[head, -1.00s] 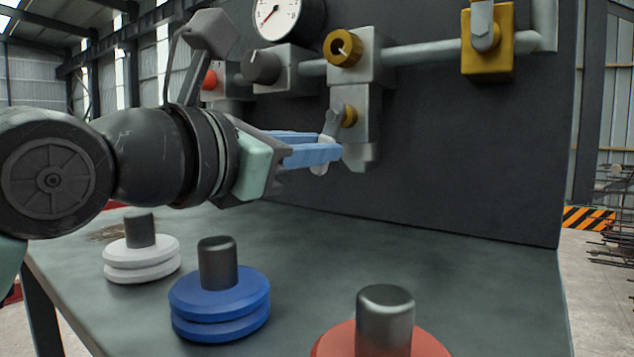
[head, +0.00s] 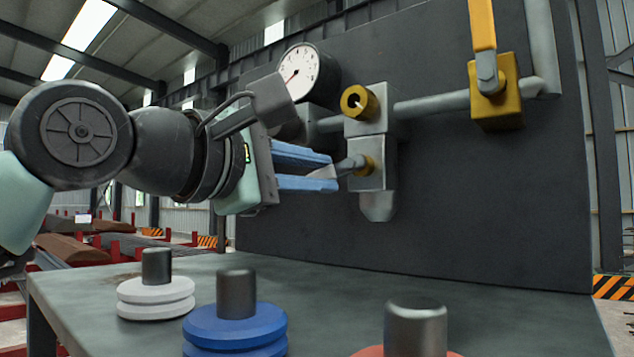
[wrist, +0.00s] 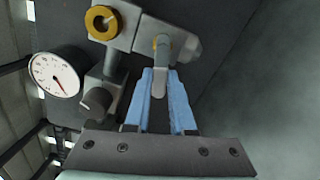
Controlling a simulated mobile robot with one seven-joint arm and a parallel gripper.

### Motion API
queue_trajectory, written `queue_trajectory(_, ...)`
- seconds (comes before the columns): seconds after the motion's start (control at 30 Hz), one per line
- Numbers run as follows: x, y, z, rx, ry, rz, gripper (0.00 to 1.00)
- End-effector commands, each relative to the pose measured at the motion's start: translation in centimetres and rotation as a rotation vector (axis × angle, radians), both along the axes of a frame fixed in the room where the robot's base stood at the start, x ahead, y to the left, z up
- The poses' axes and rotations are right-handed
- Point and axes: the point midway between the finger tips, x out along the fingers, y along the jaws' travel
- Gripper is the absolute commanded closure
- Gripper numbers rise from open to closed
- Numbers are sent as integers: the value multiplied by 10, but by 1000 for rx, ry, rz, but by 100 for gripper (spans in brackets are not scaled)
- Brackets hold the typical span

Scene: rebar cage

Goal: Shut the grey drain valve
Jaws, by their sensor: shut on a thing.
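The grey drain valve is on the lower grey block (head: 372,175) of the pipework, with a brass stem at its front. Its grey lever (head: 347,166) points left from the stem, close to level and dipping slightly at its free end. My gripper (head: 333,171) reaches it from the left, with one blue finger above the lever and one below. It is shut on the lever near its free end, which the fingers partly hide. In the wrist view the lever (wrist: 160,75) runs lengthwise between the blue fingers (wrist: 160,100).
A brass port (head: 357,102) sits above the valve, and a pressure gauge (head: 300,72) is to its upper left. A yellow-handled valve (head: 495,95) is on the pipe to the right. White (head: 155,298), blue (head: 235,325) and red stacked discs stand on the bench below.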

Motion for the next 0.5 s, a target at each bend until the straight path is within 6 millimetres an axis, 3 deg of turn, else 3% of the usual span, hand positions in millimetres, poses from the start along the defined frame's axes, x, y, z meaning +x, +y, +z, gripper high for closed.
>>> queue_trajectory(0.5,1,1,12,219,-153,1,100)
